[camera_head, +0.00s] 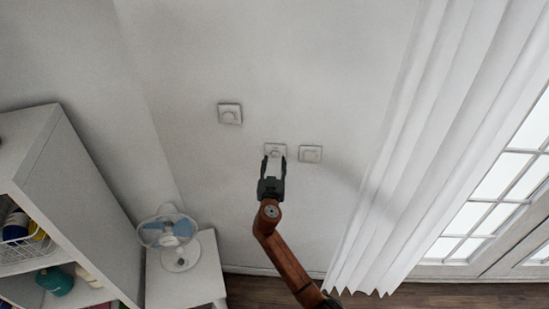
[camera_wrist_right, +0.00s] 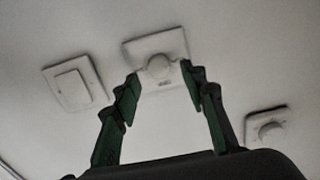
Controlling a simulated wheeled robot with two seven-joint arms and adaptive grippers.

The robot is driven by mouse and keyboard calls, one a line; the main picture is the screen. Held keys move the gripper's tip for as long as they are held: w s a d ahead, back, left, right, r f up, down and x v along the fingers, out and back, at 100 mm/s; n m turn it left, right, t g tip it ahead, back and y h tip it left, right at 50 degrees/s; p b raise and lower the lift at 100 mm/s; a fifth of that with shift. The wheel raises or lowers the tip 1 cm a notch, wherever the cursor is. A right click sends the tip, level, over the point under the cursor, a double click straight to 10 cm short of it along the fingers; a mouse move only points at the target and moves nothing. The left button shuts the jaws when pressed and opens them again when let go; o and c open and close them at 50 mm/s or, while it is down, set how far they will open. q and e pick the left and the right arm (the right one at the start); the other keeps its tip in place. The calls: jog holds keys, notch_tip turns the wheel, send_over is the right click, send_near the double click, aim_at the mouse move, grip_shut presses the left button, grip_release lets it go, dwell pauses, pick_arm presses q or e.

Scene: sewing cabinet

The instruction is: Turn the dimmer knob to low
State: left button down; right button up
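The middle wall plate (camera_head: 283,148) has a round white knob (camera_wrist_right: 158,66) with a small dark marking beside it. My right gripper (camera_head: 274,161) is open in front of this plate; in the right wrist view its two green-and-black fingers (camera_wrist_right: 162,86) are spread, with the knob seen between and just beyond their tips. I cannot tell whether they touch the wall. A second plate with a round knob (camera_head: 229,114) is up and to the left; it also shows in the right wrist view (camera_wrist_right: 269,128). No plate is readable as the dimmer. My left gripper is not in view.
A flat square switch (camera_head: 311,154) is right of the middle plate. A white curtain (camera_head: 415,150) hangs at the right beside a glazed door. A fan (camera_head: 175,240) on a small white table (camera_head: 190,287) and a white shelf unit (camera_head: 85,190) are lower left.

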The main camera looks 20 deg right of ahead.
aim_at(275, 155)
jog(key=shift+x, duration=1.35)
jog(key=shift+c, duration=0.4)
grip_shut()
